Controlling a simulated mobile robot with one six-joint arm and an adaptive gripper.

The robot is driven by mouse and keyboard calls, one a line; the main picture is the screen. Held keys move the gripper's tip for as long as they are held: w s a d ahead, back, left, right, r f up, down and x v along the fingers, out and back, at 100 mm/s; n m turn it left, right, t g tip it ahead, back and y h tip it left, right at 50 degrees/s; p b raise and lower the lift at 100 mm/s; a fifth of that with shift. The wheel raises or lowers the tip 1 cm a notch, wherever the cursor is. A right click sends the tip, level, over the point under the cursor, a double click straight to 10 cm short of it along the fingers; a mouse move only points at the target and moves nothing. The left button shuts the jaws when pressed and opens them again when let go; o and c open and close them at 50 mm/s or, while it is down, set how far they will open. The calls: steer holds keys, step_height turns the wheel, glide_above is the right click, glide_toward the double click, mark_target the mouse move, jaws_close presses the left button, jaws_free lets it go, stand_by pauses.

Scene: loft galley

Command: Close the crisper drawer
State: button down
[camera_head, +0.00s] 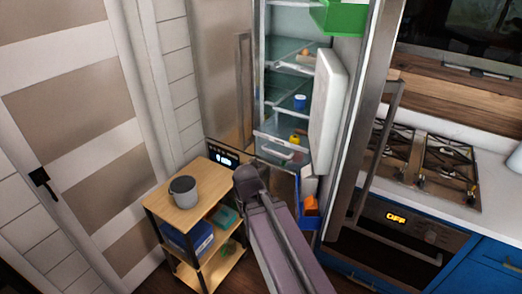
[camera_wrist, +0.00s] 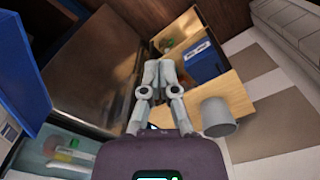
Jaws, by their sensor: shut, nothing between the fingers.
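The crisper drawer (camera_head: 280,147) is a clear drawer with a pale handle bar, low in the open fridge in the head view. It appears pulled out, and a yellow item (camera_head: 295,139) shows at its top. My gripper (camera_wrist: 158,68) is shut and empty in the wrist view, pointing down past the fridge front towards the wooden cart. In the head view my arm hides the gripper, which is below and in front of the drawer. A clear bin with yellow and green items (camera_wrist: 65,150) shows at the lower left of the wrist view; I cannot tell whether it is the drawer.
A wooden cart (camera_head: 207,202) with a grey pot (camera_head: 183,191) stands left of my arm. The open fridge door (camera_head: 376,80) stands to the right, with a white bin (camera_head: 328,110) and a blue bin (camera_head: 307,219). The oven (camera_head: 400,235) is beyond the door.

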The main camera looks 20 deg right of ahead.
steer(key=n+t+h+b, duration=1.25)
steer(key=n+b, duration=0.65)
steer(key=n, duration=0.7)
glide_toward(262, 148)
steer(key=shift+g+h, duration=0.75)
steer(key=shift+h, duration=0.1)
steer(key=a+f, duration=0.2)
steer(key=a, duration=0.1)
steer(key=shift+w+a+f, duration=0.15)
steer(key=shift+w+f, duration=0.05)
steer(key=shift+w, duration=0.2)
steer(key=x, duration=1.4)
